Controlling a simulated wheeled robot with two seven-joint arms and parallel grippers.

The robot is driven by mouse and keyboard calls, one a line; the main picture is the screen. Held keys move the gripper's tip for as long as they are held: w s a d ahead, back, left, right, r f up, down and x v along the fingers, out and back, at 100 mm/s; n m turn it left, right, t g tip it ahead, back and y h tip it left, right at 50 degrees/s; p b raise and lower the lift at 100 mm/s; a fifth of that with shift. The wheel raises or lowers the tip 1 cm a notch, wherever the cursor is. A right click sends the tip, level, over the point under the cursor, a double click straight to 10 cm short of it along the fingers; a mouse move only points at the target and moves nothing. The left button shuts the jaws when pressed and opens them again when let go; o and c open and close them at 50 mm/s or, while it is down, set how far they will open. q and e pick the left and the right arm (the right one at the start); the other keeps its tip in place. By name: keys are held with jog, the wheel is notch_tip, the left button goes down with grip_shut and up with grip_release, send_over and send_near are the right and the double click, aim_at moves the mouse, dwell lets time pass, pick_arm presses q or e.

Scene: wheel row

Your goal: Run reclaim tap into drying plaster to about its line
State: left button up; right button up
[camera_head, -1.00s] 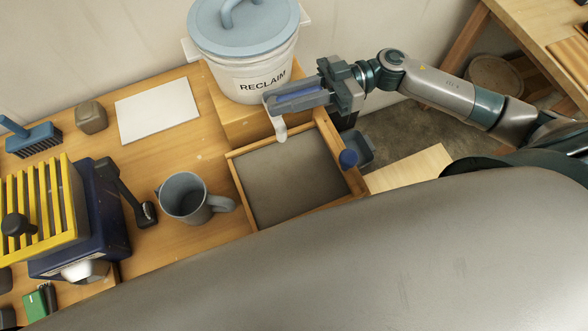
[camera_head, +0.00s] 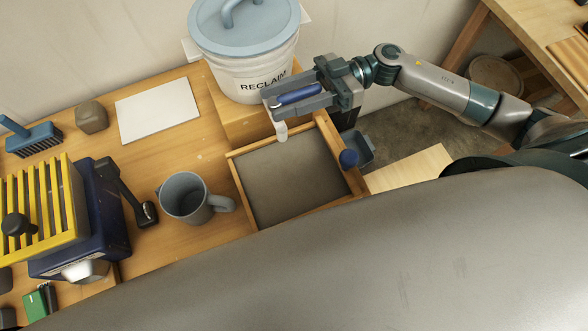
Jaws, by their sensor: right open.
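The white reclaim bucket (camera_head: 258,75) with a blue lid (camera_head: 243,28) stands on a wooden block. Its pale tap spout (camera_head: 281,131) points down at the back edge of the wood-framed drying plaster bed (camera_head: 232,178). The bed's inside is plain grey; I cannot make out a line. My right gripper (camera_head: 271,106) is open in front of the bucket, its fingers on either side of the blue tap lever (camera_head: 298,94). I cannot tell whether they touch it. My left gripper is out of view.
A grey mug (camera_head: 184,197) stands left of the bed. A white board (camera_head: 157,110), a brown block (camera_head: 91,120), a blue brush (camera_head: 38,138) and a navy machine with a yellow slatted top (camera_head: 40,205) are farther left. A blue-grey bin (camera_head: 363,146) is right of the bed.

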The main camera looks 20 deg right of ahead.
aim_at(316, 85)
jog(key=shift+d, duration=0.15)
jog(key=shift+w+d, duration=0.1)
jog(key=shift+d, duration=3.3)
